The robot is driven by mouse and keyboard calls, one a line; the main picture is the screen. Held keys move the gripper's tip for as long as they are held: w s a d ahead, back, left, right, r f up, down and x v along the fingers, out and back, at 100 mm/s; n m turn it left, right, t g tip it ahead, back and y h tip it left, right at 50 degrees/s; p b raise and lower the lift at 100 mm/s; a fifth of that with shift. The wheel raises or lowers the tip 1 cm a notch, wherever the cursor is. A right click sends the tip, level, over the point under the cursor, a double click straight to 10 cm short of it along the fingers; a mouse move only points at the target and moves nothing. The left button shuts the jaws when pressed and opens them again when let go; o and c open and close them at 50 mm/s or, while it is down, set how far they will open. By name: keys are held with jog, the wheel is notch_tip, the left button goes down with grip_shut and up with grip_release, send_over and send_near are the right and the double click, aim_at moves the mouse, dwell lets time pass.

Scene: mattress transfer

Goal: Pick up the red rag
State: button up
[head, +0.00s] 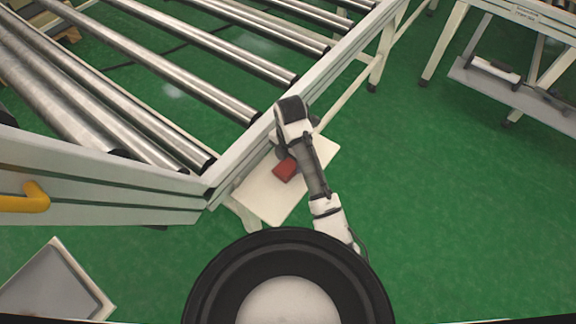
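The red rag (285,169) is a small dark-red folded piece. It lies on a cream-coloured board or small shelf (262,199) beside the corner of the roller conveyor. My arm reaches up over the board from below, just right of the rag, and covers part of the board. The end of my arm, with my gripper (283,150), is above or beside the far side of the rag. The fingers are too dark and small to make out, so I cannot tell whether they touch the rag.
The roller conveyor (215,187) with metal rollers fills the upper left, its frame edge close to my arm. A yellow handle (30,197) is on its near side. A grey tray (55,285) is at lower left. Another table frame (520,95) stands upper right. Green floor at right is clear.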

jog(key=c, duration=0.5)
notch_tip(320, 180, up, 20)
jog(key=p, duration=0.4)
